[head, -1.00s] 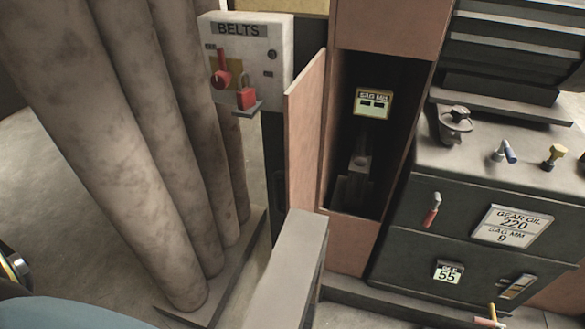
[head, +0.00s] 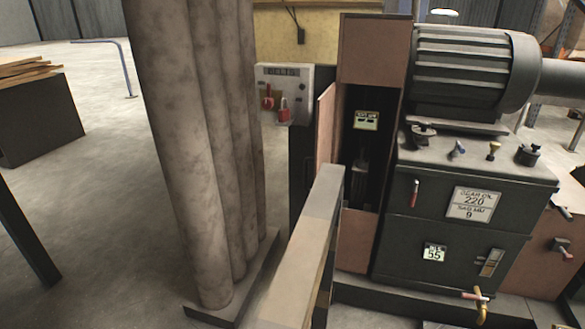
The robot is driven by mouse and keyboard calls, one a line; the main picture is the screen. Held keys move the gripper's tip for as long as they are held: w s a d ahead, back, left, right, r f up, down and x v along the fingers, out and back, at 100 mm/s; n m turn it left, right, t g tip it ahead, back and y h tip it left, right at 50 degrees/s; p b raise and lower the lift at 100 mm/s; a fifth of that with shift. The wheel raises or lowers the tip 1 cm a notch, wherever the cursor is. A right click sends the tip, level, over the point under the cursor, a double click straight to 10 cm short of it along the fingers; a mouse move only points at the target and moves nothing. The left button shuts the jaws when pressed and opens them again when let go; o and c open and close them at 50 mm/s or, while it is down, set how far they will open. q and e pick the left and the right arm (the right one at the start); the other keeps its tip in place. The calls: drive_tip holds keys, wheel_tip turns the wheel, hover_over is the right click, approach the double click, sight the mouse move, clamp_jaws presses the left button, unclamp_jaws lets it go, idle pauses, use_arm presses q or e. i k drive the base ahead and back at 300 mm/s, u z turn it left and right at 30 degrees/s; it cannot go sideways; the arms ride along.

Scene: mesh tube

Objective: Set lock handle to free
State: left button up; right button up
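A red-and-white handle (head: 415,193) hangs upright on the front of the dark gear housing (head: 400,229). No label for free is readable. Neither of my grippers is in view.
Tall mottled columns (head: 194,150) stand left of the belts box. A long beige beam (head: 303,250) runs toward me below the open cabinet (head: 373,130). A ribbed motor (head: 460,70) sits on the housing.

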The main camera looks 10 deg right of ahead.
sight(414, 193)
drive_tip(key=u, duration=0.45)
drive_tip(key=i, duration=1)
drive_tip(key=z, duration=0.25)
drive_tip(key=i, duration=0.8)
drive_tip(key=z, duration=1.15)
drive_tip(key=i, duration=0.25)
drive_tip(key=z, duration=0.3)
